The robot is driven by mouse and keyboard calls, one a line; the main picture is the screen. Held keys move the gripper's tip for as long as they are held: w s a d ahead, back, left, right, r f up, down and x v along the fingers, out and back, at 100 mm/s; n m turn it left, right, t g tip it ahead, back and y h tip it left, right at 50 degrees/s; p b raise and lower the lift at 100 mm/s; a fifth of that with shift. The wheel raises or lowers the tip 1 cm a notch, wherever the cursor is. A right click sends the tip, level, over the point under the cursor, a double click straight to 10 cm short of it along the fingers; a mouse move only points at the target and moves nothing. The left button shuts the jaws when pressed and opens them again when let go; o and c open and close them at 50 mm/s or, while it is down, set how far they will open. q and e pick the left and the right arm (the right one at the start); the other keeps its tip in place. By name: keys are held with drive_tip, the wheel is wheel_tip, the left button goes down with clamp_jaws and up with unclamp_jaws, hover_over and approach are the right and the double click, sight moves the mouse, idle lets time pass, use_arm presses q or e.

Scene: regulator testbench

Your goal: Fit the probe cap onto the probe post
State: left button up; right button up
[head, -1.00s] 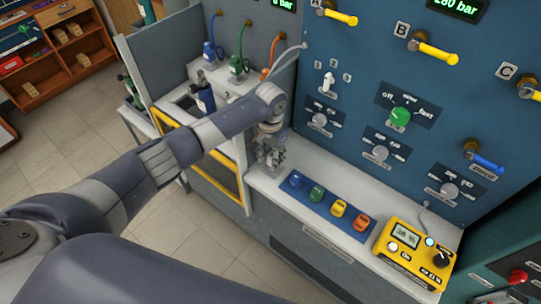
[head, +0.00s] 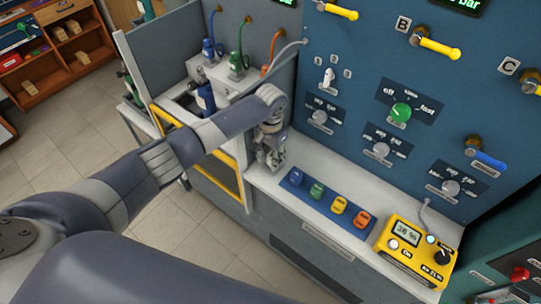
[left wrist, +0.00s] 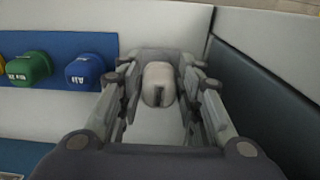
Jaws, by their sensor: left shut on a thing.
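My left gripper (head: 270,163) is above the white bench ledge at the panel's left end, left of the row of coloured caps. In the left wrist view its fingers (left wrist: 158,98) are closed around a pale, rounded piece with a dark slot (left wrist: 159,82), which looks like the probe cap. The piece is between the two fingers, and its underside is hidden. I cannot make out the probe post in either view; the gripper may hide it. My right gripper is not in view.
A blue mat (head: 318,211) holds blue, green, yellow and orange caps. A yellow meter (head: 415,250) stands to its right. The blue panel (head: 350,75) with knobs and levers rises behind the ledge. A grey partition (left wrist: 262,105) is close to the gripper in the wrist view.

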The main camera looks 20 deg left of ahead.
use_arm(q)
drive_tip(key=shift+f, duration=0.1)
drive_tip(key=o, duration=1.2)
drive_tip(key=shift+o, duration=0.2)
drive_tip(key=shift+r, duration=0.3)
wheel_tip(320, 180, up, 11)
drive_tip(key=shift+r, duration=0.2)
